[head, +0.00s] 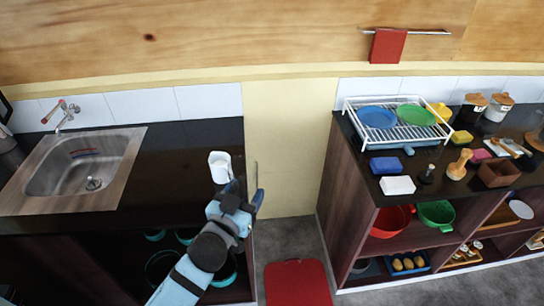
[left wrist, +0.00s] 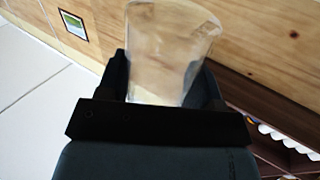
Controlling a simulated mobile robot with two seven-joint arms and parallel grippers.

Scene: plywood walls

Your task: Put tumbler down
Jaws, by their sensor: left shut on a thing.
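The tumbler (head: 220,167) is a pale, see-through cup in the head view, seen over the right end of the dark counter (head: 165,160). My left gripper (head: 230,188) is shut on it. In the left wrist view the clear tumbler (left wrist: 170,45) stands out between the dark fingers of my left gripper (left wrist: 163,85), its wider end away from the palm. I cannot tell whether the tumbler touches the counter or is held above it. My right gripper is not in view.
A sink (head: 85,165) is at the left of the counter. The counter beside the tumbler is bare. A gap with a red mat (head: 297,284) separates it from the right counter, which holds a white dish rack (head: 398,120), a blue sponge (head: 386,166) and a white block (head: 397,185).

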